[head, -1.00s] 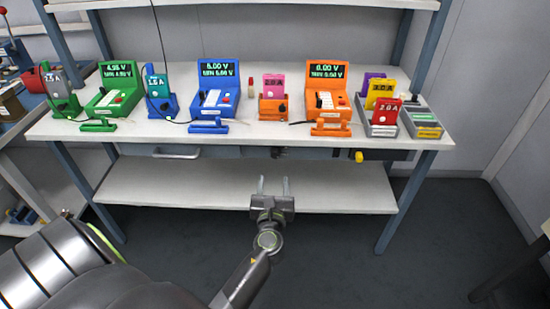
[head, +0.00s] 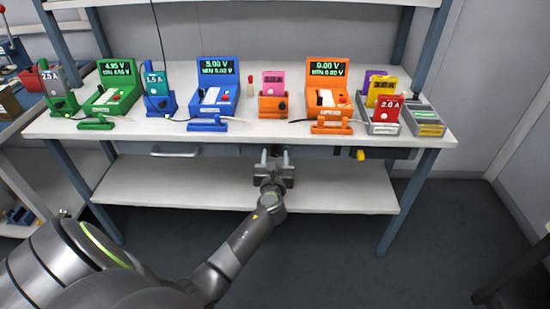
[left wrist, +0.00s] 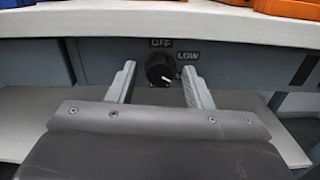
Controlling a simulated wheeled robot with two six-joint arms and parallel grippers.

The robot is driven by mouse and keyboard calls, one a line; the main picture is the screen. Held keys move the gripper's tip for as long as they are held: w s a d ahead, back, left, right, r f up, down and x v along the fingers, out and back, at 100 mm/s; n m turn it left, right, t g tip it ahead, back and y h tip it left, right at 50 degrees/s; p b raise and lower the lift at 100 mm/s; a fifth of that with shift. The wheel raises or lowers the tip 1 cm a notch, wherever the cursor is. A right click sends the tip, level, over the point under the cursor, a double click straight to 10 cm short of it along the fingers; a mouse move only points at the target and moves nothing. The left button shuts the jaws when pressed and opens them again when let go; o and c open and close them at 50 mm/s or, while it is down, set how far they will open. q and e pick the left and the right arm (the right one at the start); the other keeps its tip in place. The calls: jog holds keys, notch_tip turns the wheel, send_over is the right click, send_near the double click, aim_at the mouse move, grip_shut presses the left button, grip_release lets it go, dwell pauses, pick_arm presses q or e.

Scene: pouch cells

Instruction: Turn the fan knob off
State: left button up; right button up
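The fan knob (left wrist: 160,70) is a round black dial on the grey front panel under the bench top. In the left wrist view it lies between and beyond the two fingers of my left gripper (left wrist: 158,85), with OFF printed above it and LOW to its upper right. Its white pointer mark aims to the right, slightly down. My left gripper (head: 274,155) is open and empty in front of the panel; it hides the knob in the head view. I cannot tell if the fingers reach around the knob. My right gripper is not in view.
The bench top (head: 270,135) overhangs the panel and carries green, blue and orange testers with pouch cells. A drawer handle (head: 175,152) is to the left and a yellow knob (head: 361,155) to the right. The lower shelf (head: 330,195) is bare.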

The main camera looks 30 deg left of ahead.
pick_arm(q)
jog(key=c, duration=0.8)
